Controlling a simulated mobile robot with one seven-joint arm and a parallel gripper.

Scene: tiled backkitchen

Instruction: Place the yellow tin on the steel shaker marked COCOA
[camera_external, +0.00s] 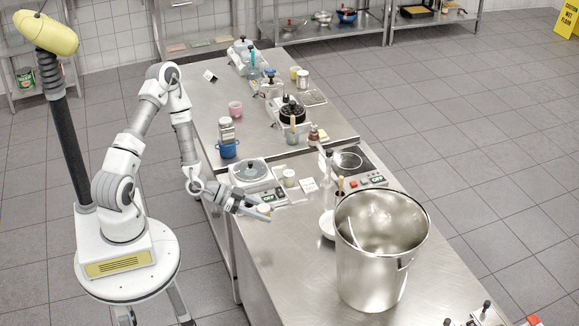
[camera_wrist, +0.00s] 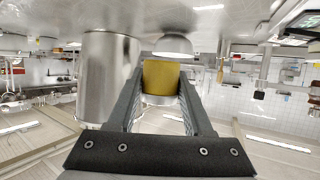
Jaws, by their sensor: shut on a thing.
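The yellow tin (camera_wrist: 160,78) is between the two dark fingers of my gripper (camera_wrist: 160,90) in the wrist view, and the gripper is shut on it. In the external view my gripper (camera_external: 256,210) is over the left edge of the near steel counter, and only a little of the tin (camera_external: 266,207) shows. A small steel-coloured cylinder (camera_external: 289,178) stands right of the scale, behind my gripper. It may be the shaker marked COCOA, but no lettering can be read. Another shaker-like container (camera_external: 226,128) stands farther back by a blue pot.
A large steel pot (camera_external: 372,285) fills the counter's right part; it also shows in the wrist view (camera_wrist: 108,75). A scale (camera_external: 252,171), a small card (camera_external: 309,185), a hot plate (camera_external: 352,161) and a white bowl (camera_external: 327,226) are nearby.

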